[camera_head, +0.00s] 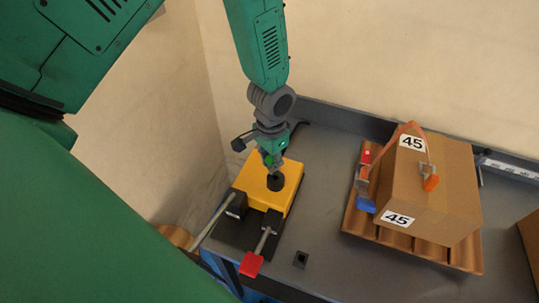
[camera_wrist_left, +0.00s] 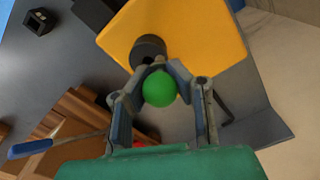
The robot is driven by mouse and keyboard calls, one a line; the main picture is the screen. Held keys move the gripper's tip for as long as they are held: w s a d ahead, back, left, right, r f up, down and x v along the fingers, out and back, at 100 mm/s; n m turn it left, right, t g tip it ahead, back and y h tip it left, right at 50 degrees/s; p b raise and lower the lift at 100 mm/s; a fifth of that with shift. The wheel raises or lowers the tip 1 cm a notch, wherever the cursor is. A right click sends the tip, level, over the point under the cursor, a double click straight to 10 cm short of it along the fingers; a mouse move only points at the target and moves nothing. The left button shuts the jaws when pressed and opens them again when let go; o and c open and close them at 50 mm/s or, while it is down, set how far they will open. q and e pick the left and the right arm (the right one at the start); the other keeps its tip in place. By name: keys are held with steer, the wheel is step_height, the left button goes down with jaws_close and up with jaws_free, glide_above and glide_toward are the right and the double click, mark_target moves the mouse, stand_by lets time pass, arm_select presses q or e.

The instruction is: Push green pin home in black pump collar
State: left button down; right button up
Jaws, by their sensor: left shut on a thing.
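The green pin (camera_wrist_left: 159,89) shows as a round green head between the fingers of my left gripper (camera_wrist_left: 161,75) in the wrist view. My left gripper (camera_head: 272,164) is shut on it, just above the black pump collar (camera_head: 275,182) in the head view. The collar stands on the yellow block (camera_head: 262,192); it also shows in the wrist view (camera_wrist_left: 148,47), just beyond the fingertips. The pin's lower end is hidden, so I cannot tell whether it is inside the collar. My right gripper is not in view.
A black clamp fixture with a red-handled lever (camera_head: 251,264) and a metal bar (camera_head: 211,222) sits in front of the block. A strapped cardboard box (camera_head: 432,190) rests on a brown corrugated pallet (camera_head: 366,238) to the right. A small black socket (camera_head: 301,259) lies near the front edge.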

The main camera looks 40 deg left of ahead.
arm_select(q)
steer(key=shift+d+r, duration=0.2)
steer(key=shift+d, duration=0.55)
steer(key=shift+a+f, duration=0.15)
steer(key=shift+a, duration=0.3)
steer(key=shift+d, duration=0.85)
steer(key=shift+p, duration=0.3)
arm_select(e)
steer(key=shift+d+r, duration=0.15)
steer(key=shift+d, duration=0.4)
arm_select(q)
steer(key=shift+a, duration=0.3)
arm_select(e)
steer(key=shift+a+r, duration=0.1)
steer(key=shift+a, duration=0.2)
arm_select(q)
steer(key=shift+f, duration=0.1)
steer(key=shift+d+f, duration=0.2)
steer(key=shift+r, duration=0.1)
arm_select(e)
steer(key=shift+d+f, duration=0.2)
